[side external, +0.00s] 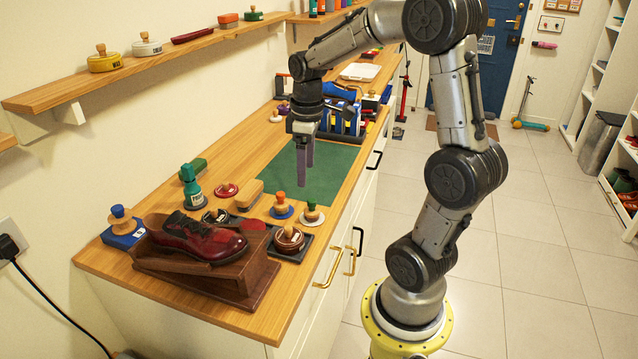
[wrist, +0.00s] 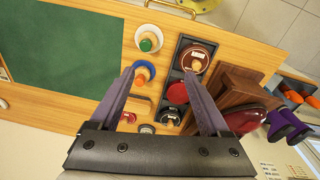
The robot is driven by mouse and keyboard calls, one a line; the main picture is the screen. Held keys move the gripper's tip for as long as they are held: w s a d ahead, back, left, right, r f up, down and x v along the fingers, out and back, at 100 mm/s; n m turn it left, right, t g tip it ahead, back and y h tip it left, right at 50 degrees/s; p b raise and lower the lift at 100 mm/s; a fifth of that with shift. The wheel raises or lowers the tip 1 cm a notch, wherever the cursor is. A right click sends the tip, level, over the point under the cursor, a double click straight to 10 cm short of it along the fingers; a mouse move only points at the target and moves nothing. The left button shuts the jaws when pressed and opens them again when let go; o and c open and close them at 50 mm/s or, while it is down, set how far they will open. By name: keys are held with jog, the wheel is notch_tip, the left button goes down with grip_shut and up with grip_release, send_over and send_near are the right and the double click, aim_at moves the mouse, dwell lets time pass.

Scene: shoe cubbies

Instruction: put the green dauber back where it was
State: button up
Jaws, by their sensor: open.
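My gripper (side external: 305,168) is open and empty, pointing down above the green mat (side external: 322,185). In the wrist view its fingers (wrist: 158,77) spread apart with nothing held between them.
A red shoe (side external: 198,240) rests on a wooden stand (side external: 240,290) at the near end. A dark tray with round tins (side external: 290,240) lies beside the daubers. The green mat is clear.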

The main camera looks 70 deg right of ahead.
jog(key=s+a+r+t, duration=0.2)
jog(key=s+a, duration=0.3)
jog(key=a, duration=0.3)
jog(key=s+a+r+m+t, duration=0.1)
jog(key=s+a+r+t, duration=0.2)
jog(key=a, duration=0.6)
jog(key=shift+s+a+m, duration=0.25)
jog(key=shift+s+m, duration=0.05)
jog(key=shift+s, duration=0.95)
